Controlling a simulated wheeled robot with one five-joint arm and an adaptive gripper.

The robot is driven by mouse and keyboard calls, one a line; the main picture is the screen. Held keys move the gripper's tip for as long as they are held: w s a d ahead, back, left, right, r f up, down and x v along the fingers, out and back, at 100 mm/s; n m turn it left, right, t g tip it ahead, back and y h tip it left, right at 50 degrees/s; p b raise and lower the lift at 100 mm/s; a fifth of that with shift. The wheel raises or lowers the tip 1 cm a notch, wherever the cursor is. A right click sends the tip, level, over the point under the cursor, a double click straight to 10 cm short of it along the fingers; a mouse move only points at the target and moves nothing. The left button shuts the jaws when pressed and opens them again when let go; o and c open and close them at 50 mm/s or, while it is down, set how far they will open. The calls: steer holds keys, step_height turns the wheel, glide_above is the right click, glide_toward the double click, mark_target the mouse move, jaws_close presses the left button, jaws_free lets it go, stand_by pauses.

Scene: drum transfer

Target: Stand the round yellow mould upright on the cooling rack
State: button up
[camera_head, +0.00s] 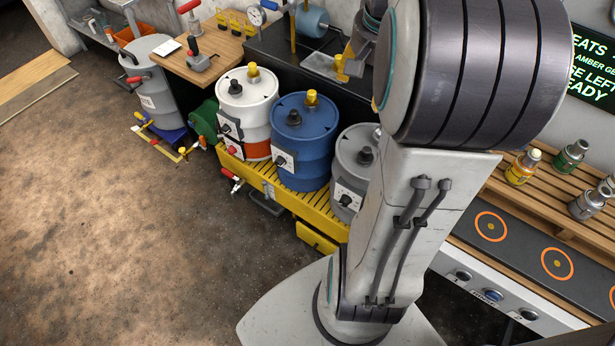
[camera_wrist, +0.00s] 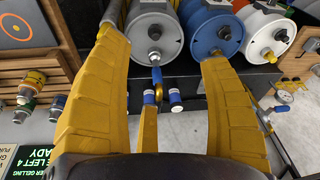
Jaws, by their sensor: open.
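My gripper (camera_wrist: 150,100) shows in the wrist view as two wide yellow fingers, spread apart. No object is held between them. I cannot make out a round yellow mould in either view. A slatted wooden rack (camera_head: 540,205) stands at the right of the head view; I cannot tell whether it is the cooling rack. A small bottle with a yellow label (camera_head: 523,167) stands upright on it, and it also shows at the left of the wrist view (camera_wrist: 34,78). A green bottle (camera_head: 572,157) and a grey bottle (camera_head: 589,203) stand nearby.
White (camera_head: 246,97), blue (camera_head: 302,145) and grey (camera_head: 351,175) drums stand on a yellow slatted platform (camera_head: 312,207). A grey drum (camera_head: 155,95) stands farther left. A dark strip with orange rings (camera_head: 525,245) lies before the rack. The floor at left is clear.

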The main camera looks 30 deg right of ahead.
steer(key=s+a+f+n, duration=0.1)
steer(key=s+a+n, duration=0.2)
steer(key=a, duration=0.3)
steer(key=s+a+f+n+t+y, duration=0.1)
steer(key=s+a+f+n, duration=0.1)
steer(key=a, duration=0.5)
steer(key=s+a+f+n+t, duration=0.1)
steer(key=s+a+n, duration=0.3)
steer(key=a, duration=0.3)
steer(key=shift+s+a+f+n, duration=0.2)
steer(key=shift+f+n, duration=0.15)
steer(key=shift+n, duration=0.25)
steer(key=shift+d, duration=0.1)
